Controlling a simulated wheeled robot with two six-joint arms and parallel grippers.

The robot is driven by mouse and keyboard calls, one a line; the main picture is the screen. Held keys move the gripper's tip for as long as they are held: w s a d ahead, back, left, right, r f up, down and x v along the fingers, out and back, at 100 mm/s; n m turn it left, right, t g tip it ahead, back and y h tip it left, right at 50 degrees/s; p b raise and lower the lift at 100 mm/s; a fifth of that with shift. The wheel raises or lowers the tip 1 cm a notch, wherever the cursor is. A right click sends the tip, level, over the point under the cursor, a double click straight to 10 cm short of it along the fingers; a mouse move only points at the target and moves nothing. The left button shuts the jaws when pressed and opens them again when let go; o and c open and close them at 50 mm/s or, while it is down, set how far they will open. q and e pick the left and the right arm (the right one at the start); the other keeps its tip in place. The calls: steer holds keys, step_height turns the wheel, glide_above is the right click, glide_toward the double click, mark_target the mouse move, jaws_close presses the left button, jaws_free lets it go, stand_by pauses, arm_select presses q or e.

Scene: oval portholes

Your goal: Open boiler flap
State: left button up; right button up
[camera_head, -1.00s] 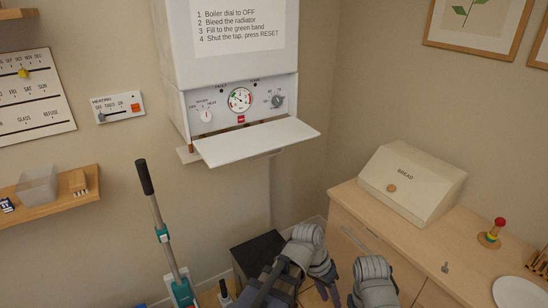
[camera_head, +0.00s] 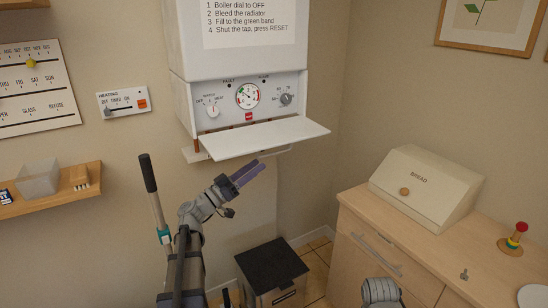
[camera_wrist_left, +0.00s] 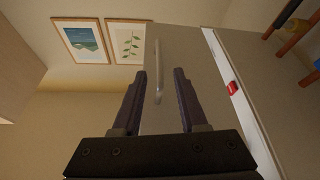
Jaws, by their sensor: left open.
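The boiler flap (camera_head: 265,138) is a white panel hanging out nearly level below the boiler's control panel (camera_head: 246,100), with the dials and gauge exposed. A pale bar handle (camera_head: 284,152) shows under its front edge. My left gripper (camera_head: 258,168) is open and empty, just below the flap's front edge. In the left wrist view, my left gripper (camera_wrist_left: 160,73) has its two dark fingers apart, with the handle (camera_wrist_left: 158,72) between them in the picture, on the grey-looking flap (camera_wrist_left: 195,95). I cannot tell whether they touch. My right gripper is out of the picture.
The white boiler (camera_head: 250,50) hangs on the wall. A dark-topped bin (camera_head: 270,262) stands on the floor below. A dresser with a bread box (camera_head: 425,190) is to the right. A wall shelf (camera_head: 50,192) and black-handled cleaner (camera_head: 150,180) are left.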

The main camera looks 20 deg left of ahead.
mark_target(274, 154)
arm_select(q)
steer(key=p+x, duration=0.2)
steer(key=x, duration=0.4)
steer(key=shift+w+d+r+p, duration=0.2)
steer(key=shift+w+p, duration=0.1)
steer(key=shift+p, duration=0.05)
steer(key=shift+w+d+r, duration=0.1)
steer(key=shift+w+d, duration=0.2)
steer(key=shift+w, duration=0.1)
steer(key=shift+c, duration=0.3)
jaws_close()
stand_by(0.6)
